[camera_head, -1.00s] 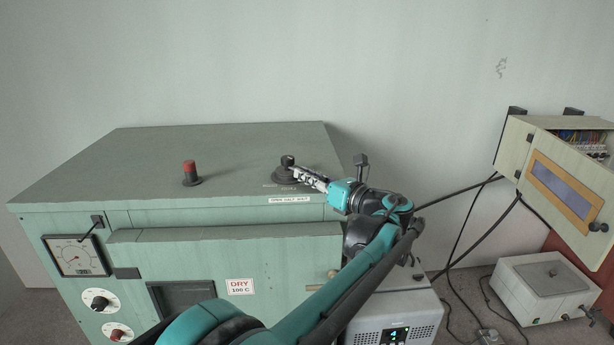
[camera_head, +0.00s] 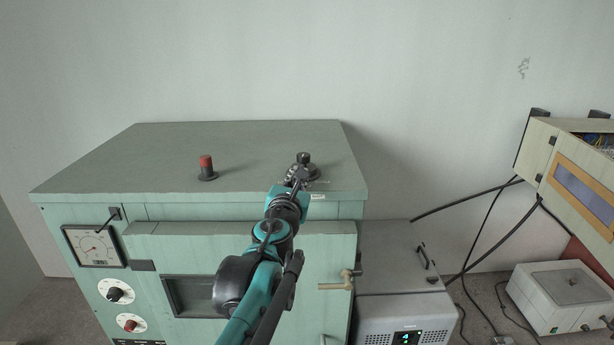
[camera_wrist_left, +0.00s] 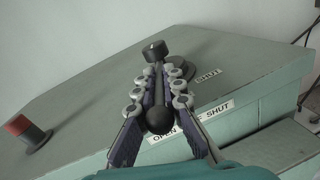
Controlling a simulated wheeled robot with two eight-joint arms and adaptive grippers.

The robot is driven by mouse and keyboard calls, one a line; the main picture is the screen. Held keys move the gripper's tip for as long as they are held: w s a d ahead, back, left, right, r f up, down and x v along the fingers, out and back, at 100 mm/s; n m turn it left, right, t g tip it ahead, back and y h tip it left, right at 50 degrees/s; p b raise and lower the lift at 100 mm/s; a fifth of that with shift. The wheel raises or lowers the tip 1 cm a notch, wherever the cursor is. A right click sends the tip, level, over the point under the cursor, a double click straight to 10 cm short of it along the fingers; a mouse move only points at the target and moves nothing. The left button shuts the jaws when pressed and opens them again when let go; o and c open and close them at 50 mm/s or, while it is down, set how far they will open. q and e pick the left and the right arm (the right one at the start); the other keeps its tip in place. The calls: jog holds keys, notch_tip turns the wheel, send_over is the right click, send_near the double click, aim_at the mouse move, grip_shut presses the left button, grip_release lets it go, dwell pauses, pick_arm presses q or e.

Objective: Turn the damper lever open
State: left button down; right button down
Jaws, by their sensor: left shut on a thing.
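The damper lever's black hub (camera_head: 303,158) stands on a round base near the front right of the green oven's (camera_head: 230,145) top. In the left wrist view, the lever runs from the hub (camera_wrist_left: 156,50) toward me and ends in a black ball knob (camera_wrist_left: 160,120). My left gripper (camera_head: 297,178) reaches it from the front. Its fingers (camera_wrist_left: 160,88) lie on both sides of the lever and are shut on it. In the head view my gripper mostly hides the lever. My right gripper is in neither view.
A label strip (camera_wrist_left: 190,122), partly hidden, and a SHUT label (camera_wrist_left: 208,77) sit by the lever. A red-capped post (camera_head: 206,168) stands to the left. A brass-coloured door handle (camera_head: 338,282) juts out at the front. A grey box (camera_head: 400,310) stands at right.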

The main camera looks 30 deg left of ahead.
aim_at(301, 165)
pick_arm(q)
jog(key=m+h, duration=0.1)
jog(key=a+m+h, duration=0.1)
jog(key=h, duration=0.1)
jog(key=a+m+t+h+b, duration=0.1)
jog(key=h, duration=0.1)
jog(key=shift+s+a+f+m, duration=0.15)
jog(key=shift+s+a+m, duration=0.05)
jog(key=shift+s+m, duration=0.1)
jog(key=shift+w+a+m+h+b, duration=0.1)
jog(key=shift+a+m+h+b, duration=0.3)
jog(key=shift+m+h, duration=0.7)
jog(key=shift+w+a+m+h+b, duration=0.15)
jog(key=shift+a+m+h, duration=0.4)
jog(key=shift+h, duration=1.05)
jog(key=shift+s+d, duration=0.1)
jog(key=c, duration=1.7)
grip_release()
jog(key=shift+o, duration=0.3)
jog(key=shift+s+r, duration=0.2)
jog(key=shift+s, duration=0.05)
jog(key=shift+s, duration=0.1)
jog(key=v, duration=1.2)
jog(key=shift+a, duration=0.3)
